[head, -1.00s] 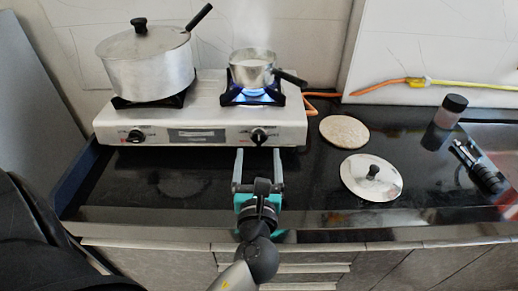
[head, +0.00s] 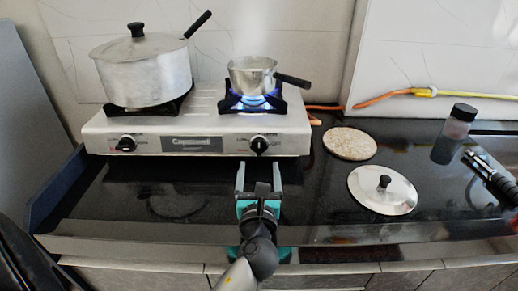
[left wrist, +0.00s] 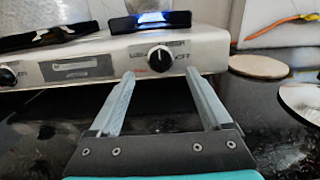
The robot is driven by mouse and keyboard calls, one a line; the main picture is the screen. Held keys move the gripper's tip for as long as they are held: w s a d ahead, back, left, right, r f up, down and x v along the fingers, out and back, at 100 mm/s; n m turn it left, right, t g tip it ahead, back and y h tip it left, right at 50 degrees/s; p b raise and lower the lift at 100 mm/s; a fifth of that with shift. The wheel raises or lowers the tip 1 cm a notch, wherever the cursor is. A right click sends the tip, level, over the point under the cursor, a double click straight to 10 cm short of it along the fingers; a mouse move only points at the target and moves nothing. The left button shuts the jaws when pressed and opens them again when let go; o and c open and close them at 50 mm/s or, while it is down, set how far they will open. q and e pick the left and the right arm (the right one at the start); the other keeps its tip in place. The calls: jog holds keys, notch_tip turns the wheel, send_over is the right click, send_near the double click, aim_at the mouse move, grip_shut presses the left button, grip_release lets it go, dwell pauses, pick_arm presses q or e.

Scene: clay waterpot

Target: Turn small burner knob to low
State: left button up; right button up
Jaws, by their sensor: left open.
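The small burner's black knob (head: 259,145) is on the right of the white stove's front panel, and it also shows in the left wrist view (left wrist: 160,58) with a white pointer line on it. Blue flame (head: 256,101) burns under the small steaming saucepan (head: 252,75). My left gripper (head: 259,164) is open and empty, just in front of and below the knob, not touching it. In the left wrist view its two fingers (left wrist: 163,84) reach toward the panel, with the knob showing between them and beyond the tips. My right gripper is not in view.
A large lidded pot (head: 143,75) stands on the left burner above another knob (head: 126,144). The dark counter before the stove is clear.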

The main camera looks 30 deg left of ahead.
aim_at(259, 147)
pick_arm(q)
jog(key=b+x, duration=0.1)
jog(key=x, duration=0.7)
jog(key=shift+a, duration=0.1)
jog(key=shift+w+a, duration=0.2)
jog(key=shift+w, duration=0.25)
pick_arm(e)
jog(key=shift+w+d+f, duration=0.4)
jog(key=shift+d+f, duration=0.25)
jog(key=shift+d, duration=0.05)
pick_arm(q)
jog(key=shift+c, duration=0.4)
grip_shut()
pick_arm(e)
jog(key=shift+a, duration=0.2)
